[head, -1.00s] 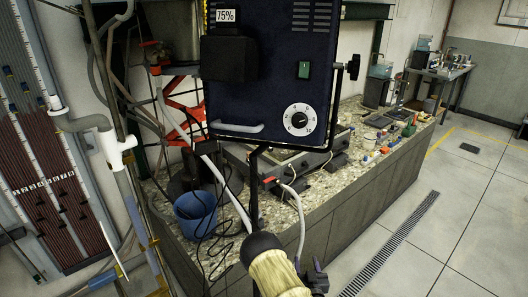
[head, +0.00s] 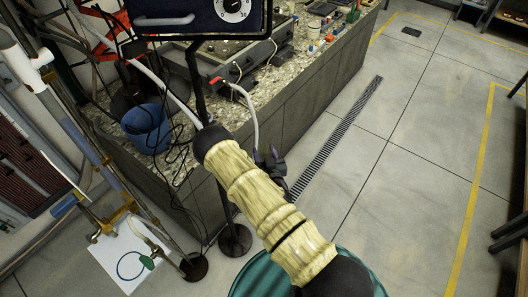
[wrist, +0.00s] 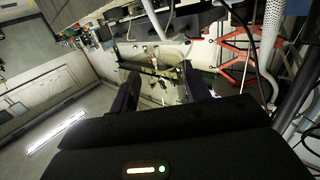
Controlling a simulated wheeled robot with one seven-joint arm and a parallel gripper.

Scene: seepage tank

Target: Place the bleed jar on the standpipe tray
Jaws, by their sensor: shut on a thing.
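My gripper (head: 270,163) shows in the head view as dark fingers past the cream-sleeved arm, in front of the stone-topped bench. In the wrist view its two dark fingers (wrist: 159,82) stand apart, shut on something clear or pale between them. I take this for the bleed jar (wrist: 158,60), but its outline is hard to make out against the busy background. I cannot pick out the standpipe tray for certain in either view.
A stone-topped bench (head: 268,88) runs along the wall with a blue bucket (head: 147,130) and hoses. A dark control box (head: 190,18) hangs over it on a stand. A white sheet (head: 112,255) lies on the floor at lower left. Open floor (head: 400,150) lies right.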

